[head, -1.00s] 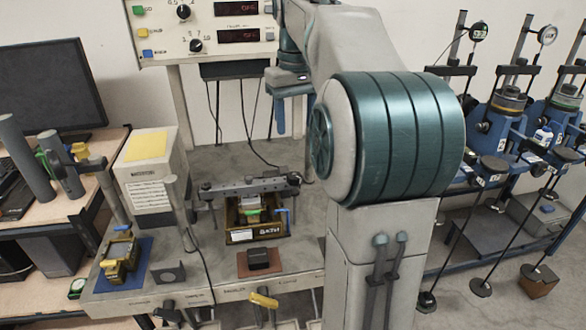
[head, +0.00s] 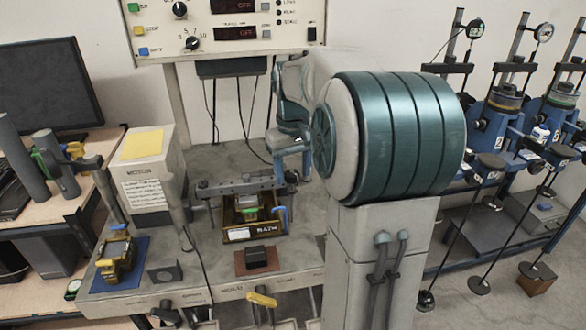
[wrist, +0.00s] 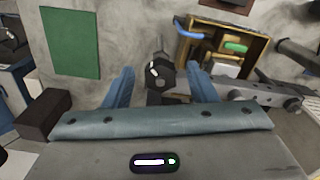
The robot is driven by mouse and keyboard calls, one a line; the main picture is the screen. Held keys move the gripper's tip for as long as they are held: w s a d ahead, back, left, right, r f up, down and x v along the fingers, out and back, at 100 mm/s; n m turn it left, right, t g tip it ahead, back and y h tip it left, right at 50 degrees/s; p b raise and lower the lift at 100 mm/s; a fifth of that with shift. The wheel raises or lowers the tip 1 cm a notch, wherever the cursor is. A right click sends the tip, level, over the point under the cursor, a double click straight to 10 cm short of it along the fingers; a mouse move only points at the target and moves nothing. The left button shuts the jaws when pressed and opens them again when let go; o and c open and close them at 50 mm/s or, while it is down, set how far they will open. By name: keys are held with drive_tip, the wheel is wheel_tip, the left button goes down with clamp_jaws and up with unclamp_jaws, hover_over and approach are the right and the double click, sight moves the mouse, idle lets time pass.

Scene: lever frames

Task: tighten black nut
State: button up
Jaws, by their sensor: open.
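A dark, roughly six-sided piece that looks like the black nut (wrist: 161,76) shows in the wrist view between my gripper's two blue fingers. My gripper (wrist: 160,68) is open, with one finger on each side of the nut. Gaps show between the fingers and the nut, and I cannot tell how far its tips are from it in depth. In the head view my gripper (head: 292,166) is at the right end of the dark clamp bar (head: 235,187) on the bench. The nut cannot be made out there.
An open box (head: 234,228) with green and blue parts sits under the bar; it also shows in the wrist view (wrist: 258,50). A dark block (head: 256,257) lies on a brown mat in front. A control panel (head: 225,30) stands behind. A white cabinet (head: 150,175) stands left.

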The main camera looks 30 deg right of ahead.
drive_tip(key=c, duration=1)
drive_tip(key=m, duration=0.4)
drive_tip(key=shift+a+r+m+p, duration=0.1)
drive_tip(key=shift+a+m+p, duration=0.05)
drive_tip(key=shift+m+p, duration=0.25)
drive_tip(key=m, duration=0.4)
drive_tip(key=shift+w+a+p, duration=0.1)
drive_tip(key=shift+w+p, duration=0.05)
drive_tip(key=shift+p, duration=0.15)
drive_tip(key=m, duration=0.5)
drive_tip(key=shift+w+p, duration=0.1)
drive_tip(key=shift+p, duration=0.25)
drive_tip(key=shift+w+m+p, duration=0.1)
drive_tip(key=shift+m+p, duration=0.2)
drive_tip(key=shift+m, duration=1.8)
